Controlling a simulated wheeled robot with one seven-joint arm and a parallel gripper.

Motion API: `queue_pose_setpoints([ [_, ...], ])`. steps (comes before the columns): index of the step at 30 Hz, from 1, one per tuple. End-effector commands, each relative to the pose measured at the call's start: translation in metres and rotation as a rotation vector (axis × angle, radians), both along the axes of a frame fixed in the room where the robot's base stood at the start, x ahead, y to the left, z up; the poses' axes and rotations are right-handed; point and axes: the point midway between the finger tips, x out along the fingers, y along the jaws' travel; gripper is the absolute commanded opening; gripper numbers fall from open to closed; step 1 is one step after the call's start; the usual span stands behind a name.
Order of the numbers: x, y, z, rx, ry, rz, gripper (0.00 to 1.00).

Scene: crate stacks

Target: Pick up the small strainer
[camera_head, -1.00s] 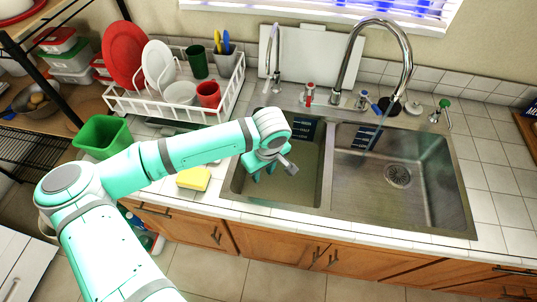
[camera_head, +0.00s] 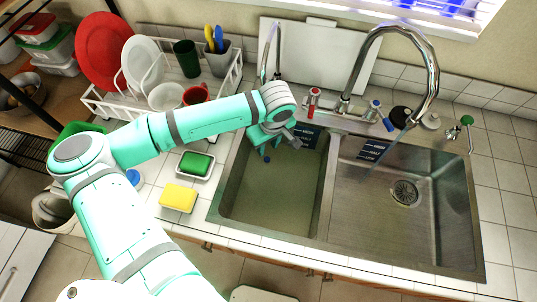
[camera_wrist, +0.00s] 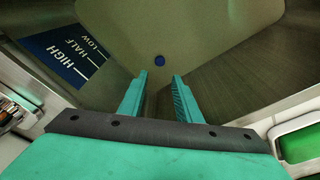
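My gripper (camera_head: 264,143) is over the back left part of the left sink basin (camera_head: 228,185). In the wrist view my gripper (camera_wrist: 161,76) is open, with two teal fingers apart and nothing between them. A small round blue thing (camera_wrist: 159,60) shows just beyond the fingertips, and in the head view (camera_head: 266,160) it is just below my gripper. I cannot tell whether it is part of the small strainer. A round metal drain piece (camera_head: 404,193) sits in the floor of the right basin.
The basin walls and divider (camera_head: 329,185) surround my gripper, and a tall faucet (camera_head: 395,30) stands behind. A green sponge (camera_head: 195,164) in a dish and a yellow sponge (camera_head: 178,197) lie left of the sink. A dish rack (camera_head: 110,105) stands at the back left.

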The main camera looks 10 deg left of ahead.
Motion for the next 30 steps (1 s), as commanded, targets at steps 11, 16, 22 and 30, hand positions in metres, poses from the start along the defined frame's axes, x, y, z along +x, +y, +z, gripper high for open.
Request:
queue_pose_setpoints([
  [11,0.005,-0.001,-0.042,-0.001,0.000,-0.009,0.31],
  [16,0.006,0.001,-0.054,-0.002,0.002,-0.004,0.31],
  [22,0.008,0.003,-0.079,-0.003,0.002,-0.001,0.31],
  [30,0.010,0.005,-0.095,0.000,0.000,-0.004,0.31],
])
